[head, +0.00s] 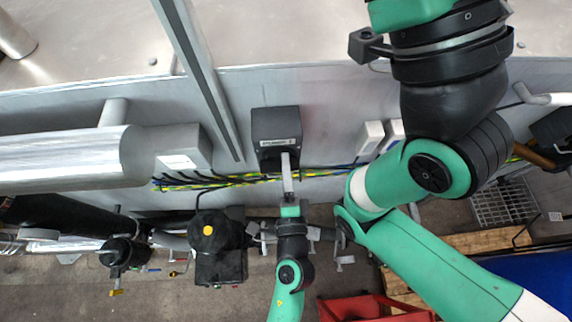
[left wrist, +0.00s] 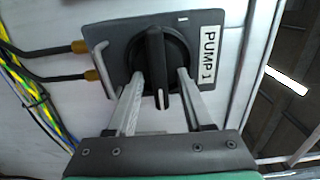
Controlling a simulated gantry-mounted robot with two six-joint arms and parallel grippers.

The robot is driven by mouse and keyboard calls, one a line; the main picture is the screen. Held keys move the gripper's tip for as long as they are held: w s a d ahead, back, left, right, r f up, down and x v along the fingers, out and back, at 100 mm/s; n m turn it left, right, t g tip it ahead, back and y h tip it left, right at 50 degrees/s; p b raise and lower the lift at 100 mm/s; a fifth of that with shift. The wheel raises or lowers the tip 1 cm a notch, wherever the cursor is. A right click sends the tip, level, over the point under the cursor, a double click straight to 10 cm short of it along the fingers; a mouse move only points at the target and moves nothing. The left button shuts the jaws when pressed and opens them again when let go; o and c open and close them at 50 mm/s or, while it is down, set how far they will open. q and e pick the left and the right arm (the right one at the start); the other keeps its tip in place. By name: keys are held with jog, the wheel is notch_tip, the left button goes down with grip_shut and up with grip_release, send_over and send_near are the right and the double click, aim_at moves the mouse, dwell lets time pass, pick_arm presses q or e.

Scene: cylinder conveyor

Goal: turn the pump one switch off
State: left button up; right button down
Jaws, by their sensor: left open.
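The pump one switch is a dark grey box (head: 276,124) on the grey wall in the head view. The left wrist view shows its face with a "PUMP 1" label (left wrist: 208,57) and a black rotary knob (left wrist: 156,50). The knob's handle runs roughly up and down in that view, with a white mark at its lower end. My left gripper (head: 287,160) reaches up to the switch. In the left wrist view its fingers (left wrist: 161,77) are open, one on each side of the handle. I cannot tell whether they touch it. My right gripper is not in view.
Yellow-green and blue cables (head: 232,180) run along the wall below the switch. A grey box (head: 183,160) and a large metal pipe (head: 70,158) are to the left. Black pump fittings (head: 218,250) are below left. A red object (head: 372,308) lies at the bottom.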

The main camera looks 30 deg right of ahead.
pick_arm(q)
jog(key=b+v, duration=0.1)
jog(key=v, duration=1)
jog(key=shift+s+a, duration=0.2)
jog(key=shift+s, duration=0.1)
